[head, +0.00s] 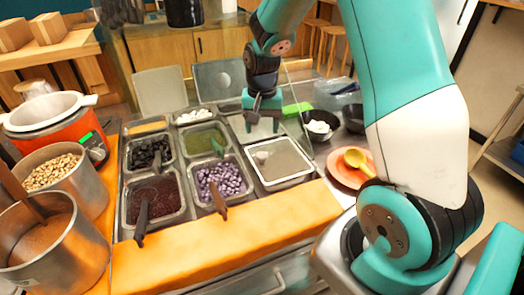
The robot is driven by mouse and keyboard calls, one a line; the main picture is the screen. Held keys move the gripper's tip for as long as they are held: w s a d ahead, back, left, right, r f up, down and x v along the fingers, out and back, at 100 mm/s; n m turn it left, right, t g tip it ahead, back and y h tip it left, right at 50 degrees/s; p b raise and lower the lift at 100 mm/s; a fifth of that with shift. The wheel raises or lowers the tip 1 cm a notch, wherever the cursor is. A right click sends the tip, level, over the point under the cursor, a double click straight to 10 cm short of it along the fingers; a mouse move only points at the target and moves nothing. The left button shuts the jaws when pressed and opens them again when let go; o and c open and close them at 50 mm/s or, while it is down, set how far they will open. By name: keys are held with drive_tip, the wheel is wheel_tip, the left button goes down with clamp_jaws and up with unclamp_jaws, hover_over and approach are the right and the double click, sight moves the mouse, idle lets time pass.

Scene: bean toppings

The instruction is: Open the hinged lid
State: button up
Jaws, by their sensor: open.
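A metal topping station (120,205) holds several square pans. A pale flat panel (160,90) stands upright behind its left side, and a greyer, see-through panel (218,80) stands beside it, behind my arm. I cannot tell which panel is the hinged lid. My gripper (262,118) points down over the back right of the station, above a pan that looks pale and partly hidden. Its jaws are open with nothing visible between them. I cannot tell whether the fingertips touch anything. A front right pan (280,162) looks grey and flat with a small pale lump.
Pans hold purple cubes (222,180), dark red beans (155,198), black pieces (149,153) and green filling (203,140). Handles stick out at the front. Pots (52,245) crowd the left. A black bowl (320,122) and orange plate (348,172) stand at right.

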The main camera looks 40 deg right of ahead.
sight(262, 154)
wheel_tip(262, 154, down, 10)
drive_tip(key=shift+r+p, duration=0.25)
drive_tip(key=shift+p, duration=0.1)
clamp_jaws()
drive_tip(key=shift+r, duration=0.1)
